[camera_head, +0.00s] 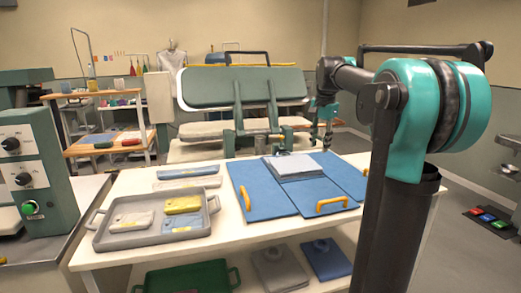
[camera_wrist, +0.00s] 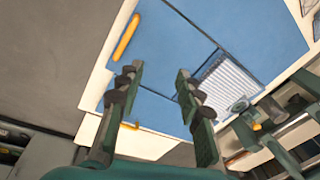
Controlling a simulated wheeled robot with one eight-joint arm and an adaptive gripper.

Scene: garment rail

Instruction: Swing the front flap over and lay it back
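A blue folding board (camera_head: 257,188) lies open and flat on the white table. A light grey folded garment (camera_head: 293,166) rests on its middle panel, and it shows striped in the wrist view (camera_wrist: 225,80). The front flap (camera_head: 308,196) lies flat in front of the garment, with a yellow handle (camera_head: 331,204) at its front. Another yellow handle (camera_head: 244,216) is on the left panel. My gripper (camera_head: 324,132) is beyond the board's back edge. In the wrist view my gripper (camera_wrist: 158,75) has its fingers apart, with nothing between them; the blue board lies beyond them.
A grey tray (camera_head: 104,234) with folded cloths stands left of the board. Flat folded items (camera_head: 187,178) lie behind it. A green press (camera_head: 243,87) stands behind the table. The lower shelf holds a green tray (camera_head: 190,277) and folded garments (camera_head: 327,259).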

